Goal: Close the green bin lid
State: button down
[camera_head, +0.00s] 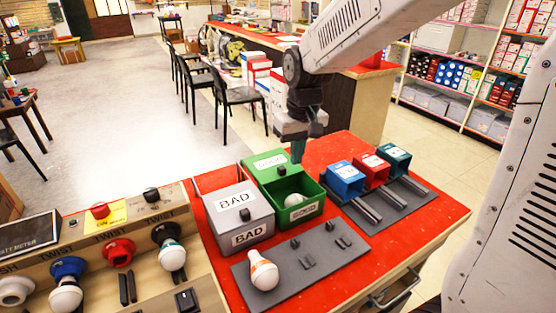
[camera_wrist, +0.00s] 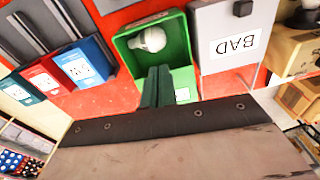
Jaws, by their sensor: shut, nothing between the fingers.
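The green bin (camera_head: 299,209) labelled GOOD stands on the red table with its top open and a white bulb (camera_head: 297,200) inside. Its green lid (camera_head: 268,163) is swung back behind the bin, with a GOOD label on it. My gripper (camera_head: 297,155) is shut and empty, pointing down at the right part of the lid and the bin's back edge; I cannot tell whether it touches. In the wrist view the green bin (camera_wrist: 172,41) with the bulb (camera_wrist: 149,39) lies beyond my fingers (camera_wrist: 157,86), which overlap the lid (camera_wrist: 184,86).
A grey BAD bin (camera_head: 238,214), lid closed, stands directly left of the green bin. Blue (camera_head: 344,181), red (camera_head: 371,171) and teal (camera_head: 395,159) boxes stand at right. A grey plate (camera_head: 300,262) with a bulb lies in front. A socket panel (camera_head: 110,250) is at left.

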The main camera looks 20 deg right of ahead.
jog(key=w+a+f+t, duration=0.1)
jog(key=w, duration=0.6)
jog(key=r+t, duration=0.2)
send_over(276, 169)
jog(key=shift+n, duration=0.4)
jog(key=x, duration=0.9)
jog(key=shift+s+a+f, duration=0.1)
jog(key=shift+f, duration=0.2)
jog(key=s, duration=0.2)
jog(key=shift+s+d+f, duration=0.2)
jog(key=shift+s+f, duration=0.05)
jog(key=shift+s+d, duration=0.15)
jog(key=shift+s, duration=0.45)
jog(key=shift+s, duration=0.1)
